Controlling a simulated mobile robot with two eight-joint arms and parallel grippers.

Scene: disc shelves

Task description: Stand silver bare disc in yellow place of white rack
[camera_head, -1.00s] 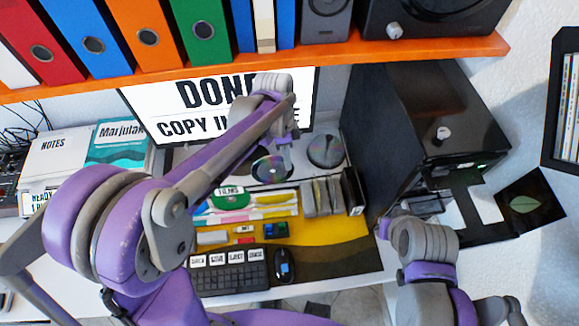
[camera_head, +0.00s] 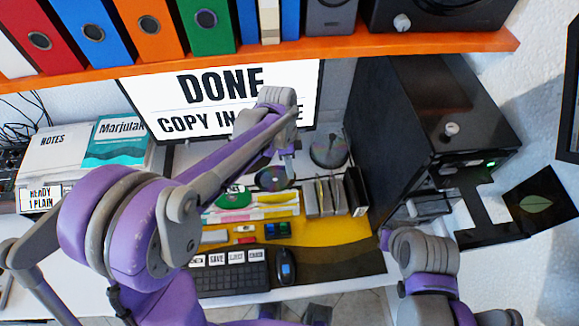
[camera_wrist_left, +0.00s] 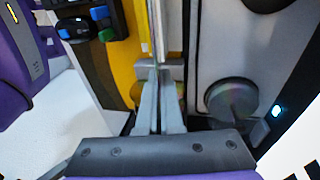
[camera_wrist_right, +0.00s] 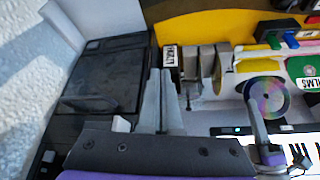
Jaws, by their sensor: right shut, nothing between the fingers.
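A shiny bare disc (camera_head: 271,179) with a rainbow sheen hangs in my left gripper (camera_head: 287,172), held on edge above the desk, left of the rack. It also shows in the right wrist view (camera_wrist_right: 267,97). In the left wrist view the left fingers (camera_wrist_left: 160,100) are together, with a thin edge-on strip between them. The pale rack (camera_head: 311,198) stands on the desk with several upright dividers, apart from the disc. Its yellow place cannot be told for certain. My right gripper is shut and empty in the right wrist view (camera_wrist_right: 161,100), beside the rack.
A round disc spindle (camera_head: 329,150) stands behind the rack. A black tower (camera_head: 420,140) stands at the right. The screen (camera_head: 220,100) reads DONE. Pens and a green-labelled item (camera_head: 233,198) lie left of the rack. A keyboard (camera_head: 230,278) and mouse (camera_head: 286,267) are in front.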

